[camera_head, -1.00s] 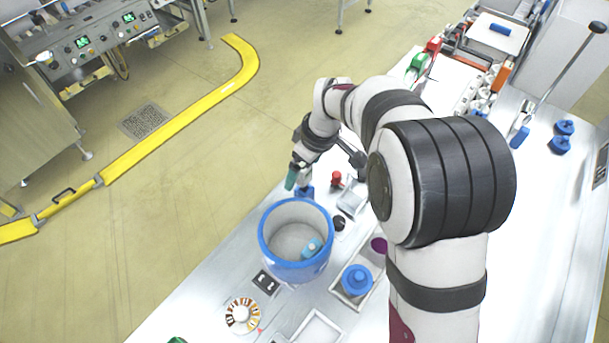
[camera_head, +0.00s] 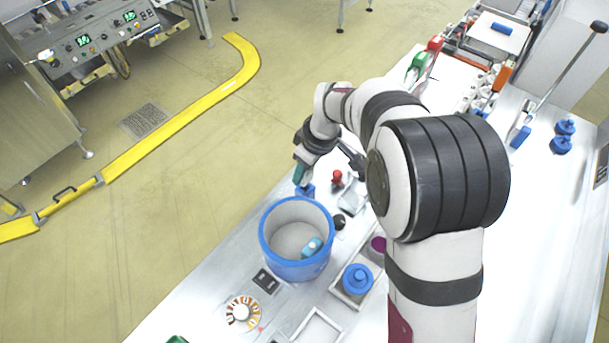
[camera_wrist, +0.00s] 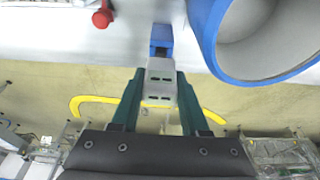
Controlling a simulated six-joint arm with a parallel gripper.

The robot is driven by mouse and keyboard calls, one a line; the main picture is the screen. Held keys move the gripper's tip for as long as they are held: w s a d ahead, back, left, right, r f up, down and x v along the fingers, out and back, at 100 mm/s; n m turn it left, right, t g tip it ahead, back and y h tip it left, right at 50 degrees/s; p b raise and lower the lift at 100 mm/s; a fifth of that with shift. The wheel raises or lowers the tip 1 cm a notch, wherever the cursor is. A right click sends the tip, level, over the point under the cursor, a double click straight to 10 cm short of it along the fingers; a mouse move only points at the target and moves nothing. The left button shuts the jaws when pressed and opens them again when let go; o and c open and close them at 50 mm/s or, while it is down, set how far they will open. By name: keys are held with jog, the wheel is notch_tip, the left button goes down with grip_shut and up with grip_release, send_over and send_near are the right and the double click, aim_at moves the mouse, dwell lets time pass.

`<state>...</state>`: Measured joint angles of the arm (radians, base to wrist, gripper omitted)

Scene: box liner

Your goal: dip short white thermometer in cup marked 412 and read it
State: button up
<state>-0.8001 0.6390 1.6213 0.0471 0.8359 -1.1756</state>
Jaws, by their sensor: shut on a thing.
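My gripper (camera_wrist: 162,105) has its teal fingers shut on a white block with dark slots (camera_wrist: 160,78), which may be the short white thermometer. A small blue block (camera_wrist: 161,38) meets the white block's far end; I cannot tell whether they are joined. In the head view my gripper (camera_head: 300,175) is just above the blue block (camera_head: 306,191), behind the large blue-rimmed container (camera_head: 268,262). The container also shows in the wrist view (camera_wrist: 205,25), at right. No 412 mark is legible, and no reading shows.
A red knob (camera_head: 337,177) and a black knob (camera_head: 339,222) stand near the container. A dark tag (camera_head: 265,281) and a round dial (camera_head: 242,313) lie in front. A blue lidded pot (camera_head: 357,279) sits to the right. The table's left edge is close to my gripper.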

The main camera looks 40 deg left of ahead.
jog(key=v, duration=0.3)
jog(key=a+v, duration=0.1)
jog(key=v, duration=0.2)
jog(key=a+v, duration=0.1)
jog(key=v, duration=0.2)
jog(key=shift+a+r, duration=0.1)
jog(key=shift+r, duration=0.6)
jog(key=w+d+r+m+t+h, duration=0.15)
jog(key=d+m, duration=0.35)
jog(key=d, duration=0.6)
jog(key=w+d+r+m, duration=0.25)
jog(key=d+m, duration=0.25)
jog(key=d, duration=0.6)
jog(key=w+d+r+m+t+h, duration=0.1)
jog(key=w+d+r+m, duration=0.3)
jog(key=d, duration=0.7)
jog(key=w+a+f+n+g+y, duration=0.1)
jog(key=a+f+n+g+y, duration=0.35)
jog(key=a+n, duration=0.85)
notch_tip(320, 180, down, 13)
jog(key=d+n+t+h, duration=0.1)
jog(key=t+h, duration=0.1)
jog(key=shift+r, duration=0.25)
